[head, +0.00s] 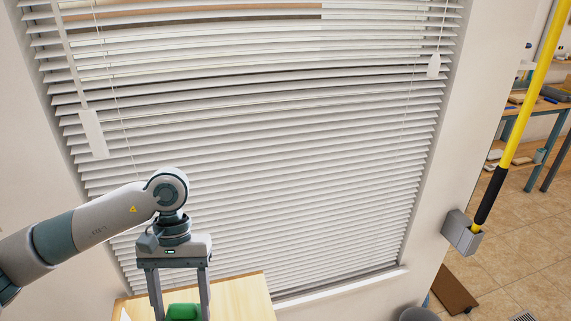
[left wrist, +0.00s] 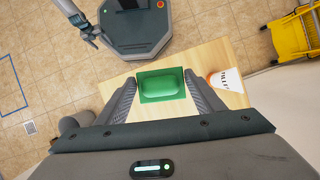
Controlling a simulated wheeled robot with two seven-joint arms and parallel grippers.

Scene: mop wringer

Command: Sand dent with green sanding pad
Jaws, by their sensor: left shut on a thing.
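The green sanding pad (left wrist: 161,84) is a rounded green block on a flat green square, in the middle of the left wrist view. Its top also shows at the bottom of the head view (head: 183,312). My left gripper (head: 181,298) points down over the wooden top, with its fingers on either side of the pad, shut on it. My right gripper (left wrist: 92,36) shows small at the upper left of the left wrist view, away from the pad; its jaw state is unclear. No dent can be made out.
White blinds (head: 270,150) stand behind. A yellow mop bucket (left wrist: 296,38) and yellow pole (head: 525,110) are to the right.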

